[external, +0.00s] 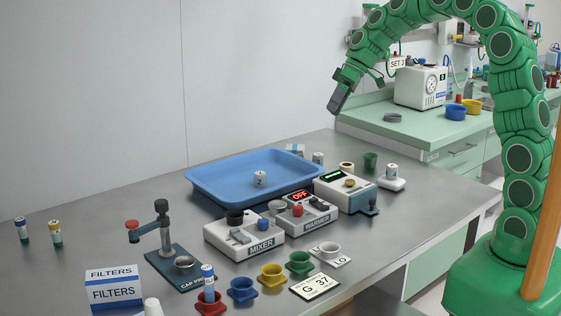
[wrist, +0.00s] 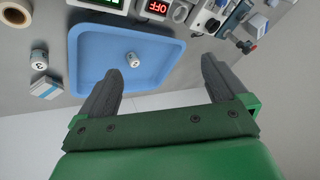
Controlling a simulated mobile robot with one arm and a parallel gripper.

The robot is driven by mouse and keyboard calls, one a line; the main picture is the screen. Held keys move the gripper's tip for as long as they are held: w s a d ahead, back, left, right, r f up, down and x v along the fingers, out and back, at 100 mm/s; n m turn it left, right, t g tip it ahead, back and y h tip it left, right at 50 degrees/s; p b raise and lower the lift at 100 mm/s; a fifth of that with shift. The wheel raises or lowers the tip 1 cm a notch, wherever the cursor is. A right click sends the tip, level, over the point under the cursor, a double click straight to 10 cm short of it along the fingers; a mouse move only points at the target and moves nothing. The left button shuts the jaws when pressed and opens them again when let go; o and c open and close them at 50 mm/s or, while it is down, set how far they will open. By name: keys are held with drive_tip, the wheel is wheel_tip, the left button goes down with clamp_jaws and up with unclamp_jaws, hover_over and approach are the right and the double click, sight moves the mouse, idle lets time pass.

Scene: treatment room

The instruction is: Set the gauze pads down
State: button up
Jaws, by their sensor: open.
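A small white and blue packet (external: 295,149), which looks like the gauze pads, lies on the steel table behind the blue tray (external: 213,190). It also shows in the wrist view as a white and blue block (wrist: 47,88), left of the tray (wrist: 85,65); its label is too small to read. My gripper (external: 336,106) is high above the back of the table, well clear of the packet. In the wrist view my gripper (wrist: 162,72) has its two fingers spread apart with nothing between them.
A numbered white container (external: 260,179) stands in the tray. A mixer (external: 243,236), a warmer (external: 300,212) and several coloured cups stand in front. A filters box (external: 113,292) is at the front left. The table's left middle is mostly free.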

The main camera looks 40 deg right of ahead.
drive_tip(key=s+r+m+g+h, duration=0.2)
drive_tip(key=s+h, duration=0.1)
drive_tip(key=s, duration=2)
drive_tip(key=s+d+f+m+h, duration=0.1)
drive_tip(key=s+d+m, duration=0.1)
drive_tip(key=s, duration=0.8)
drive_tip(key=s+d+f+m+g+h, duration=0.1)
drive_tip(key=s+d, duration=0.3)
drive_tip(key=s, duration=0.6)
drive_tip(key=shift+s+d+f+m+h, duration=0.25)
drive_tip(key=shift+s+f+m+h, duration=0.15)
drive_tip(key=shift+f+m+h, duration=0.3)
drive_tip(key=shift+f, duration=0.1)
